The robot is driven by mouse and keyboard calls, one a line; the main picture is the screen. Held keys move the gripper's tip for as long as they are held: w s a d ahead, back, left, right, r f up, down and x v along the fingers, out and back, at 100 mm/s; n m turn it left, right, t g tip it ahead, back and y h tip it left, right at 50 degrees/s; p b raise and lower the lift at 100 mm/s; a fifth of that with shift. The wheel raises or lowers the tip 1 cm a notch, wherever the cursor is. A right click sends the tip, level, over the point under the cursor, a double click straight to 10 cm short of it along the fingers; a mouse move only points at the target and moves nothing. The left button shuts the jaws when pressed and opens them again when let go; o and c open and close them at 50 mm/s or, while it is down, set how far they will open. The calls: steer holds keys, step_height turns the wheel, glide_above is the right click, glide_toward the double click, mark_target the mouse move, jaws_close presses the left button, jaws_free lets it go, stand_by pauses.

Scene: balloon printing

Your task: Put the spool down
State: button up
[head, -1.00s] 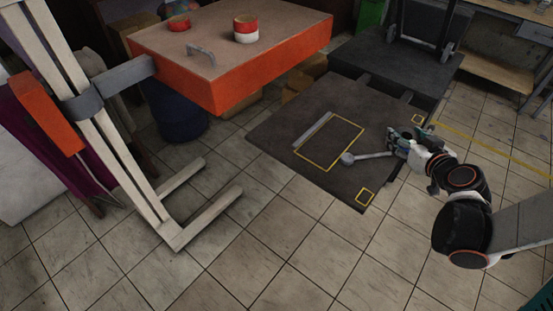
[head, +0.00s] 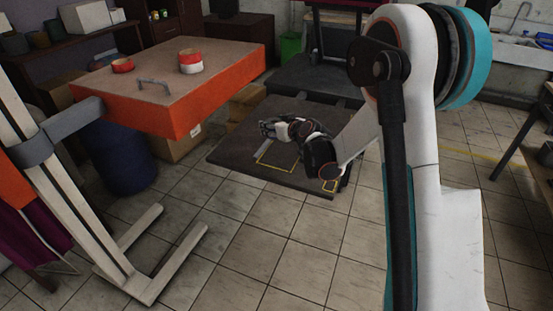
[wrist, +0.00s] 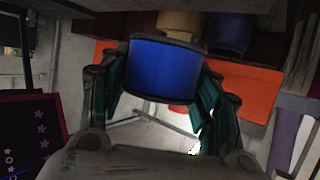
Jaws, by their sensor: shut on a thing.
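My gripper (wrist: 158,90) is shut on a blue spool (wrist: 165,68) with dark rims, held between its teal fingers in the wrist view. In the head view my gripper (head: 268,129) is over the left part of the dark platform, past the yellow-outlined rectangle (head: 265,164). The spool cannot be made out in the head view. A red-and-white can-like roll (head: 190,63) and a smaller red one (head: 122,66) stand on the orange-sided table (head: 140,97), apart from my gripper.
The dark platform (head: 235,150) lies low on the tiled floor. A dark blue barrel (head: 122,160) and cardboard boxes stand under and beside the orange-sided table. A pale upright frame (head: 85,215) with floor legs stands at left. Tiled floor in front is clear.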

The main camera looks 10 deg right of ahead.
mark_target(275, 164)
step_height(275, 164, down, 14)
steer(key=b, duration=0.4)
steer(key=shift+r+b, duration=0.1)
steer(key=shift+b, duration=0.2)
steer(key=o, duration=1)
steer(key=shift+o, duration=0.2)
